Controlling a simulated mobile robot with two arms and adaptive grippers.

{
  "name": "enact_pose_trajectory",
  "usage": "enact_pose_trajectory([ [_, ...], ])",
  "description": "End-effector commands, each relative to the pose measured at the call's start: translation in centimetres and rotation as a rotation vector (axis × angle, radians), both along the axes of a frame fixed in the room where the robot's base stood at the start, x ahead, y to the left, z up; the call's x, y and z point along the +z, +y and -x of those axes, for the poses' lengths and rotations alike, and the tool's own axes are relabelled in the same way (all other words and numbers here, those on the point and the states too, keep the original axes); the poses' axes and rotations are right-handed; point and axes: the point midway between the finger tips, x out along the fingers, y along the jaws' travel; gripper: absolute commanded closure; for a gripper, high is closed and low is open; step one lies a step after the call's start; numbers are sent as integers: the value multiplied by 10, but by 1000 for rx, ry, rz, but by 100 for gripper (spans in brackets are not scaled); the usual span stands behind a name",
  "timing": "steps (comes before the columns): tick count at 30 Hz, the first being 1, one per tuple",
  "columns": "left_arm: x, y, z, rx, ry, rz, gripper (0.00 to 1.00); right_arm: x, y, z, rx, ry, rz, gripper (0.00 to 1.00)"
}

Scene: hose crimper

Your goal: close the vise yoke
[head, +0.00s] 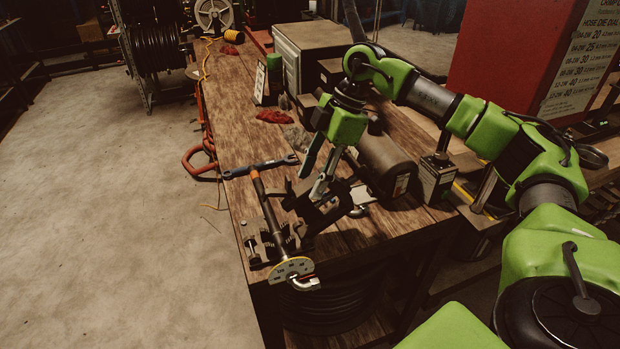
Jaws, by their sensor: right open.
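The dark metal vise (257,246) stands at the near left corner of the wooden bench. A dark, angular piece that looks like its yoke (328,214) leans out to the right, apart from the left side of the vise. A dark rod with an orange end (268,214) slants across the vise, with a pale half-round plate (292,268) at its near end. My right gripper (313,181) is open and points down just above the yoke piece. Its fingers partly cover that piece, and I cannot tell if they touch it. My left gripper is not in view.
A blue-black bar tool (261,167) lies behind the vise. A dark cylindrical housing (386,164) and a small black box (436,178) stand to the right. Red rags (273,116) and a grey cabinet (307,51) are farther back.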

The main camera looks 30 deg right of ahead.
Motion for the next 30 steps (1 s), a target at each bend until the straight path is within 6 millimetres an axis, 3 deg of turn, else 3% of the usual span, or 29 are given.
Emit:
enact_pose_trajectory([
  [4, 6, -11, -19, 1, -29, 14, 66, -12, 6, -1, 2, 0, -1, 58],
  [14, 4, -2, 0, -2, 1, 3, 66, -16, 7, -1, 2, -1, -1, 58],
  [19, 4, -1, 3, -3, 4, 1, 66, -16, 7, -1, 2, -1, -1, 97],
  [20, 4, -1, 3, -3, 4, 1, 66, -16, 7, -1, 2, -1, -1, 100],
  [30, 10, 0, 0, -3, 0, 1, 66, -14, 11, -6, 4, 5, 27, 100],
])
